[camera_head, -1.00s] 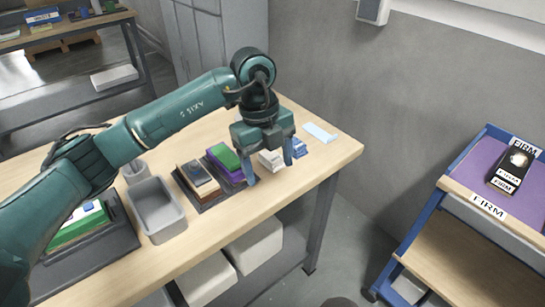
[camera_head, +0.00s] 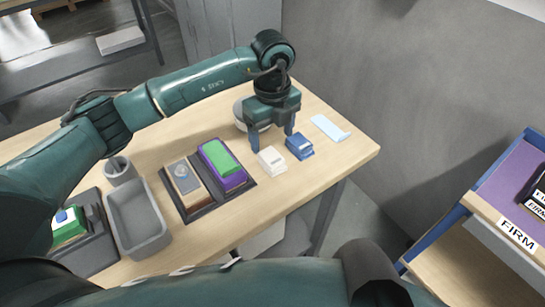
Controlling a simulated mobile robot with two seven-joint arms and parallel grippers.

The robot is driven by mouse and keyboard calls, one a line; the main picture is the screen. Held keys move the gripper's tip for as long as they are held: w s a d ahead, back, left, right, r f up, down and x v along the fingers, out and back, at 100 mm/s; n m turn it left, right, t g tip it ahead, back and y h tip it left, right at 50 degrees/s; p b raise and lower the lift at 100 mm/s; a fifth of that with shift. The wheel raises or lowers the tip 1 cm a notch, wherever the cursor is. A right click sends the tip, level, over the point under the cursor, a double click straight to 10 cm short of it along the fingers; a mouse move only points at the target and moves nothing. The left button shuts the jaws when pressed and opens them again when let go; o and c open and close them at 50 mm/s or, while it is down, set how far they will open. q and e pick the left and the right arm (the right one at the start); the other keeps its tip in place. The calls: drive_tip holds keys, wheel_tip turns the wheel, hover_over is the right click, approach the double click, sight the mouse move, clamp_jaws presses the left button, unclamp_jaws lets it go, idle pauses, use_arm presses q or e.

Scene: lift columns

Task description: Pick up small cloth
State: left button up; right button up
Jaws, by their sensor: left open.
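A small light-blue cloth (camera_head: 331,128) lies flat near the far right corner of the wooden table (camera_head: 322,167). My left gripper (camera_head: 272,141) points down over the table, left of the cloth and apart from it. Its two fingers are spread with nothing seen between them. They are close to a white pack (camera_head: 271,160) and a blue-and-white pack (camera_head: 299,146), which lie between the gripper and the near edge. I cannot tell whether the fingers touch either. My right gripper is not in view.
A dark tray (camera_head: 209,206) holds a brown block and a purple-and-green block. A grey bin (camera_head: 138,218) and a grey cup (camera_head: 120,170) stand left of it. A round pale object (camera_head: 240,113) is partly hidden behind my left gripper. A blue-framed cart (camera_head: 455,217) stands at right.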

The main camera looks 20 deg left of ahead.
sight(272, 157)
use_arm(q)
drive_tip(key=shift+s+d+f+p, duration=0.15)
drive_tip(key=shift+f+p, duration=0.1)
drive_tip(key=shift+f, duration=0.85)
drive_tip(key=shift+s+a+f+p, duration=0.1)
drive_tip(key=shift+f+p, duration=0.1)
drive_tip(key=shift+f, duration=0.95)
drive_tip(key=shift+s+d+f+p, duration=0.15)
drive_tip(key=shift+f+p, duration=0.1)
drive_tip(key=shift+f, duration=0.85)
drive_tip(key=shift+a, duration=0.1)
drive_tip(key=c, duration=1.1)
